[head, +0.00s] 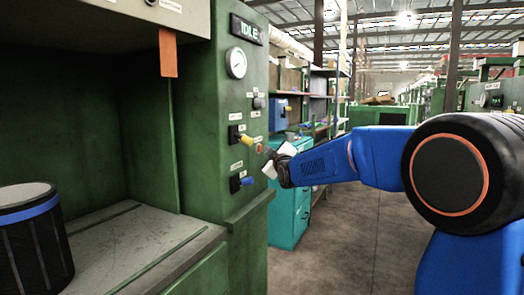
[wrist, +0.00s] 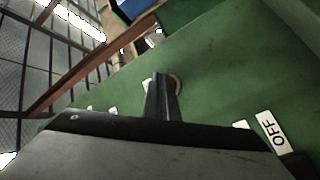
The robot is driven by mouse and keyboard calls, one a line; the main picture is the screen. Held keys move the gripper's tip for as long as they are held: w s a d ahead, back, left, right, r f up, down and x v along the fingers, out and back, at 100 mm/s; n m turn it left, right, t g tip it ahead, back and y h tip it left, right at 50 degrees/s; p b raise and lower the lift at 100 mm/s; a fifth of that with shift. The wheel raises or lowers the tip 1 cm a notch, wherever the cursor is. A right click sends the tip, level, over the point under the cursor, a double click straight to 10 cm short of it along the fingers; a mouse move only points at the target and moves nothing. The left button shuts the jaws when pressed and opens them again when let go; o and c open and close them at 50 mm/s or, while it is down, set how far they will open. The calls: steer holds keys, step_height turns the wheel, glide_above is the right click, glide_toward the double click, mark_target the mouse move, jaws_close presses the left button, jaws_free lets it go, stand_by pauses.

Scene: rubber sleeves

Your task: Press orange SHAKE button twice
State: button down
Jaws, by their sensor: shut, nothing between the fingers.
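A small round reddish-orange button (head: 259,148) sits on the green control panel (head: 217,120), just left of my gripper in the head view. Its label is too small to read. In the wrist view a round button with a reddish rim (wrist: 175,84) shows behind my fingertips, which partly cover it. My gripper (head: 266,152) is shut and empty, its tips at the panel face close to that button; the fingers also show in the wrist view (wrist: 160,78). I cannot tell whether the tips touch the button.
The panel carries an IDLE display (head: 246,30), a gauge (head: 236,63), a yellow lever (head: 245,140) and a blue lever (head: 246,181). An OFF label (wrist: 272,132) shows in the wrist view. A dark drum with a blue band (head: 32,240) stands left. Teal cabinet (head: 287,215) behind.

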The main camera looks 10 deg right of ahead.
stand_by(0.4)
steer(key=shift+s+d, duration=0.45)
steer(key=shift+d, duration=0.15)
steer(key=shift+s+d, duration=0.75)
steer(key=shift+d, duration=0.25)
steer(key=shift+s+d, duration=0.7)
steer(key=shift+d, duration=0.3)
steer(key=shift+d, duration=0.1)
stand_by(1.2)
steer(key=s+d, duration=0.2)
steer(key=d, duration=0.1)
steer(key=shift+s, duration=0.1)
steer(key=shift+a, duration=0.1)
steer(key=w+a, duration=0.5)
steer(key=a, duration=0.2)
stand_by(0.6)
